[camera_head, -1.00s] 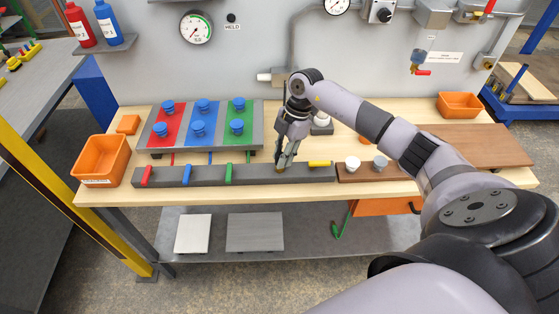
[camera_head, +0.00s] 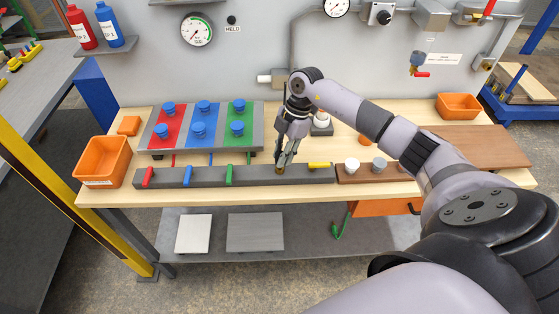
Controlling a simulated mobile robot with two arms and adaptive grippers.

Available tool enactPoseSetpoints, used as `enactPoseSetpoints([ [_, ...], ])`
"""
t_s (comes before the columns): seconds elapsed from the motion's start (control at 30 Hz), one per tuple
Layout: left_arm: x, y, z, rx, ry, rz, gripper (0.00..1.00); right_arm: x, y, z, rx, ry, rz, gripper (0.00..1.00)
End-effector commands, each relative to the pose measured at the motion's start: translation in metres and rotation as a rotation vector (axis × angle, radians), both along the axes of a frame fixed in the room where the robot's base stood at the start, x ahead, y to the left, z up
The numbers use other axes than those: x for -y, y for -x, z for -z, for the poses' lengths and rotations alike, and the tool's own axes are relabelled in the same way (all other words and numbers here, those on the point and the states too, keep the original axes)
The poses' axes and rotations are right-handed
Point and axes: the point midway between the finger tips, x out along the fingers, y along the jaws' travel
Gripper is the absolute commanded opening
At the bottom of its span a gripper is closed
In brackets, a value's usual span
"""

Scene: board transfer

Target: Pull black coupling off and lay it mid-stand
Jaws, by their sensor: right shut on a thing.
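My right gripper (camera_head: 280,167) points down at the long dark grey bar (camera_head: 205,177) along the bench's front, between the green piece and the yellow piece. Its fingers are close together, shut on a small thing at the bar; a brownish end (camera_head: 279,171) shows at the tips. The fingers hide most of it, so I cannot tell if it is the black coupling or whether it is clear of the bar. A sloped stand (camera_head: 256,143) with red, blue and green panels carries several blue knobs behind the bar. My left gripper is not in view.
Red (camera_head: 148,177), blue (camera_head: 187,176), green (camera_head: 229,175) and yellow (camera_head: 320,165) pieces sit on the bar. Right of it, a brown block (camera_head: 345,176) holds white and grey knobs. Orange bins stand at left (camera_head: 102,161) and right (camera_head: 459,106). A grey wall panel rises behind.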

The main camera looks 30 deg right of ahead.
Motion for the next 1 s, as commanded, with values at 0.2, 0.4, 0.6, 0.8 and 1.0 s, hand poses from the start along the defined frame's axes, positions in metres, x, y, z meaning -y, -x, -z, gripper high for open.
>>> enactPoseSetpoints([
  [0.2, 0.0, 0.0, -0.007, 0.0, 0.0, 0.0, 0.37, 0.0, -0.001, -0.009, 0.002, 0.0, 0.001, 0.0],
  [0.4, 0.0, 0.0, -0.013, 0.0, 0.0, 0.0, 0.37, 0.0, 0.0, -0.015, 0.001, 0.0, 0.0, 0.0],
  [0.6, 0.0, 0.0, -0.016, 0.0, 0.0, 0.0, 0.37, 0.0, 0.0, -0.019, 0.001, 0.0, 0.0, 0.0],
  [0.8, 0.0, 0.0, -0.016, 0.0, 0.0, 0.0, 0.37, 0.0, 0.0, -0.019, 0.001, 0.0, 0.0, 0.0],
  [1.0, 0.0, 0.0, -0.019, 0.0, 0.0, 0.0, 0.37, 0.0, 0.0, -0.022, 0.001, 0.0, 0.0, 0.0],
])
